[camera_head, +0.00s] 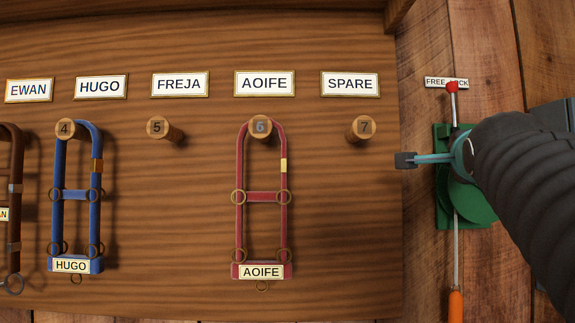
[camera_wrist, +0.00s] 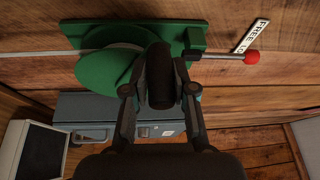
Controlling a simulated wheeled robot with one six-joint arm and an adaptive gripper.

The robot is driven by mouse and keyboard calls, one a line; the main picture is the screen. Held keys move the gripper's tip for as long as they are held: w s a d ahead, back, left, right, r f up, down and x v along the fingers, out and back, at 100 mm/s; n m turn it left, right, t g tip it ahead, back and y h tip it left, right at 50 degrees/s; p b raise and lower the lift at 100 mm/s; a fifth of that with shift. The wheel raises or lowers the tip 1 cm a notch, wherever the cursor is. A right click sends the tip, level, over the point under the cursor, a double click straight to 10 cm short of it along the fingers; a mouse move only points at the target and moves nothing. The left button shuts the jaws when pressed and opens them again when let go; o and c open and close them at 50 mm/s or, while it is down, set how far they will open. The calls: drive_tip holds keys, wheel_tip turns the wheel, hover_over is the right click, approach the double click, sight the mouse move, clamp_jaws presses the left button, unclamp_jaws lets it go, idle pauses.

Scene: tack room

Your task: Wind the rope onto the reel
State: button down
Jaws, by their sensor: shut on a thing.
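The green reel (camera_head: 484,214) is mounted on the wooden wall at the right of the head view, partly hidden behind my arm. It also shows in the wrist view (camera_wrist: 98,70). My gripper (camera_wrist: 160,92) is shut around the dark cylindrical crank grip (camera_wrist: 160,62) in front of the reel. My arm hides the fingers in the head view. The pale rope (camera_head: 455,262) hangs straight down from the reel to an orange end piece (camera_head: 455,306). A red-knobbed lever (camera_head: 452,87) points up at the FREE/LOCK label (camera_head: 434,82); I cannot tell which side it is set to.
A wooden board on the left has numbered pegs and name plates. A blue halter (camera_head: 75,195) hangs on peg 4 and a red halter (camera_head: 262,198) on peg 6. Pegs 5 (camera_head: 158,128) and 7 (camera_head: 361,129) are bare. A grey box (camera_wrist: 222,97) is beside the reel.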

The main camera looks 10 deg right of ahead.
drive_tip(key=shift+s+r+m, duration=0.1)
drive_tip(key=shift+r+m, duration=0.2)
drive_tip(key=shift+r, duration=0.15)
drive_tip(key=c, duration=0.9)
unclamp_jaws()
drive_tip(key=shift+c, duration=0.2)
wheel_tip(320, 180, up, 8)
drive_tip(key=shift+a+f, duration=0.1)
drive_tip(key=shift+r, duration=1.05)
